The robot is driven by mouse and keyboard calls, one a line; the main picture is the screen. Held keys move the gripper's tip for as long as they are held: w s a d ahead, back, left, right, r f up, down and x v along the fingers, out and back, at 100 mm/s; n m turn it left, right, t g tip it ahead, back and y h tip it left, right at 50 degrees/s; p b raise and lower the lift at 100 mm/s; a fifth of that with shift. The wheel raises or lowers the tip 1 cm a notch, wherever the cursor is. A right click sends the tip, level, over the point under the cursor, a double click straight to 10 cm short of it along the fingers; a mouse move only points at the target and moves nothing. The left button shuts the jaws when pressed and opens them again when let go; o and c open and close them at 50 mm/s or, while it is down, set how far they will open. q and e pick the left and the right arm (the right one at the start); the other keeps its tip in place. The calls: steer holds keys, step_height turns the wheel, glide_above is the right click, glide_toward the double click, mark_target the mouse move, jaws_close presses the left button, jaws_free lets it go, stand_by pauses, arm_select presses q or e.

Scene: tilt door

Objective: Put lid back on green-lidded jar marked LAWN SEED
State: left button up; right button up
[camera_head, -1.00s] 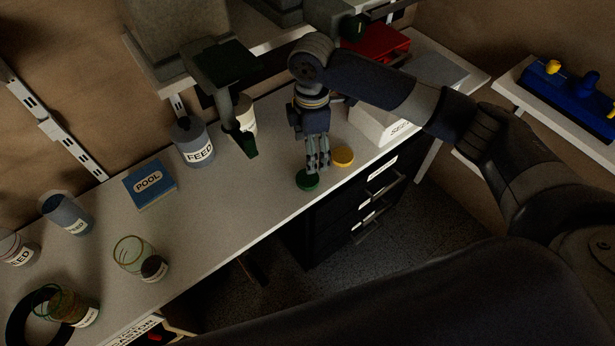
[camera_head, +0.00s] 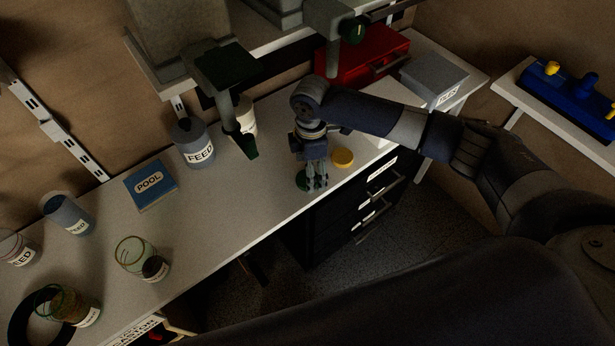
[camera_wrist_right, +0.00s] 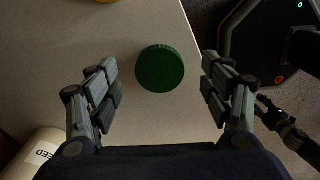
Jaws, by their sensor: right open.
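A round green lid (camera_head: 302,181) lies flat near the bench's front edge; it also shows in the right wrist view (camera_wrist_right: 160,68). My right gripper (camera_head: 317,183) points down at the lid, partly hiding it. In the wrist view its fingers (camera_wrist_right: 160,75) are spread on either side of the lid, apart from it. An open jar with a greenish rim (camera_head: 130,255) stands at the left of the bench; its label is unreadable. Another open jar (camera_head: 66,308) stands nearer the front left. A dark gripper-like part of mine, likely my left gripper (camera_wrist_right: 272,112), shows in the wrist view; its opening is unclear.
A FEED jar (camera_head: 192,145), a blue POOL box (camera_head: 150,188) and a grey-blue jar (camera_head: 66,214) stand on the bench. A dark green spout (camera_head: 243,143) hangs behind. The bench middle is clear.

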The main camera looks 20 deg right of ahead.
steer(key=shift+f, duration=1.35)
steer(key=shift+c, duration=0.6)
steer(key=c, duration=0.7)
step_height(320, 180, up, 10)
